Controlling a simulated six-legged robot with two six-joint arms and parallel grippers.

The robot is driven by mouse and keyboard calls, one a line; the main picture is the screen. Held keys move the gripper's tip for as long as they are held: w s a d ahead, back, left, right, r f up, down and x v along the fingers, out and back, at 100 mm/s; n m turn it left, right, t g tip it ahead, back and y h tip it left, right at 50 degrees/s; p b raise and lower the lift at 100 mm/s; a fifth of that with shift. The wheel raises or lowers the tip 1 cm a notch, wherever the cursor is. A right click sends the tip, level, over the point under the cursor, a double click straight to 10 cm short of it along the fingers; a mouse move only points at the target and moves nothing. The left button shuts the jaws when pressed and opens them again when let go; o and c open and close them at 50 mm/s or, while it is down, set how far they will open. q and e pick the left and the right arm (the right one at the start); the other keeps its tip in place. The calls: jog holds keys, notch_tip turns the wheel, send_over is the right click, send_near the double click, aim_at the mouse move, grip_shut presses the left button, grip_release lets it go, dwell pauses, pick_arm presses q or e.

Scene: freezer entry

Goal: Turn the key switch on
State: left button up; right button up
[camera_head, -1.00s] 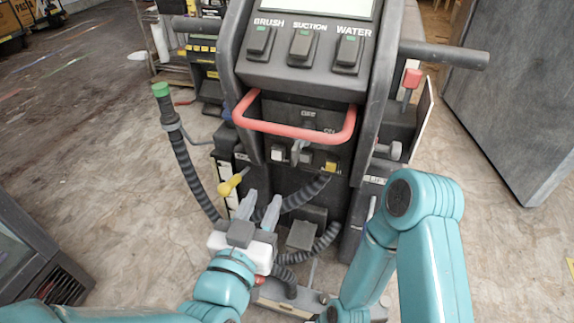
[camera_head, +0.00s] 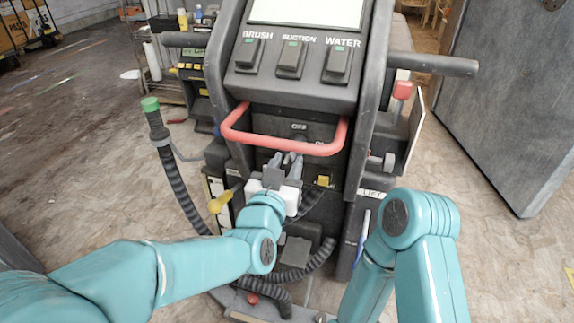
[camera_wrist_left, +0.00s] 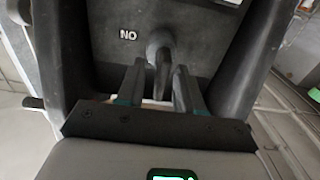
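The key switch (camera_wrist_left: 160,48) is a dark grey key or lever on the machine's black panel. In the left wrist view a white label reading "NO" (camera_wrist_left: 127,35) stands beside it, apparently "ON" upside down. My left gripper (camera_wrist_left: 160,85) is open, with its two fingers apart on either side of the key's lower end. I cannot tell whether they touch it. In the head view my left gripper (camera_head: 286,160) is at the panel below the red handle (camera_head: 285,140), under a label "OFF" (camera_head: 299,126), and mostly covers the key. My right gripper is out of view.
The red bar handle spans the panel just above my left gripper. The BRUSH, SUCTION and WATER switches (camera_head: 290,60) are higher up. A yellow knob (camera_head: 221,202) and ribbed hoses (camera_head: 178,190) are at lower left. A grey door panel (camera_head: 510,100) stands at right.

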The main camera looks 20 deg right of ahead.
pick_arm(q)
jog(key=shift+w+d, duration=0.1)
jog(key=shift+w, duration=0.15)
grip_shut()
